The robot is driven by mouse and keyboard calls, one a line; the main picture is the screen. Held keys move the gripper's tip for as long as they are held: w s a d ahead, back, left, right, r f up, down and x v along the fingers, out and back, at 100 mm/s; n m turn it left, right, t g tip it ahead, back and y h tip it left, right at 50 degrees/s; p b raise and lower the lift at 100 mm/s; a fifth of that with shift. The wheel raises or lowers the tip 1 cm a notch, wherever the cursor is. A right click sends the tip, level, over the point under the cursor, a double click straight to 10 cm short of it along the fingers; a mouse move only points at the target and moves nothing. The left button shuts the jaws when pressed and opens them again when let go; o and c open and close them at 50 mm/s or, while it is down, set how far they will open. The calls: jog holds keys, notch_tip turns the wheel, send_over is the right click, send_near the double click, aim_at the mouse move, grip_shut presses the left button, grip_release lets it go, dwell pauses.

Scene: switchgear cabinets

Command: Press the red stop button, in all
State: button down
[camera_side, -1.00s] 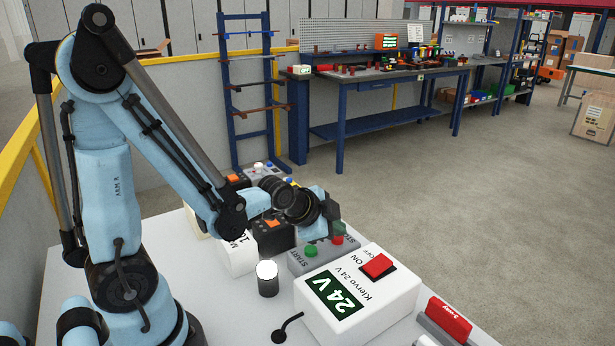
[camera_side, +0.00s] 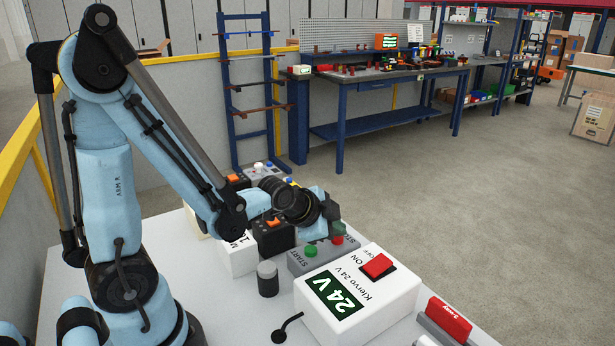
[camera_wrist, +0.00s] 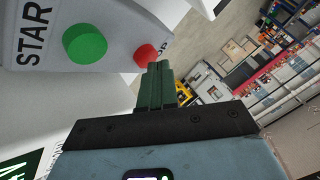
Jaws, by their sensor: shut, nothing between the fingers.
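The red stop button (camera_side: 337,239) sits at the right end of a grey START/STOP box (camera_side: 300,262), beside the green start button (camera_side: 311,250). My gripper (camera_side: 333,215) is shut and empty, just above the red button in the side view. In the wrist view the green fingers (camera_wrist: 158,68) have their tips at the lower right edge of the red button (camera_wrist: 146,54) and hide part of the STOP lettering. I cannot tell whether they touch it. The lamp (camera_side: 267,279) in front of the box is dark.
A white 24 V supply (camera_side: 385,308) with a red switch (camera_side: 378,266) stands close by in front. A black device with an orange switch (camera_side: 272,236) is behind and left of the box.

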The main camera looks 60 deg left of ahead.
aim_at(335, 240)
jog(key=shift+r, duration=0.6)
jog(key=shift+r, duration=2.5)
jog(key=shift+s, duration=0.1)
jog(key=s+d+n+g, duration=0.1)
jog(key=s+d+n, duration=0.1)
jog(key=s+n, duration=0.2)
jog(key=s+d+r+n+g+h, duration=0.1)
jog(key=s+d+n, duration=0.1)
jog(key=s, duration=0.3)
jog(key=shift+s+d+r+n, duration=0.2)
jog(key=shift+d+n, duration=0.15)
jog(key=shift+n, duration=0.55)
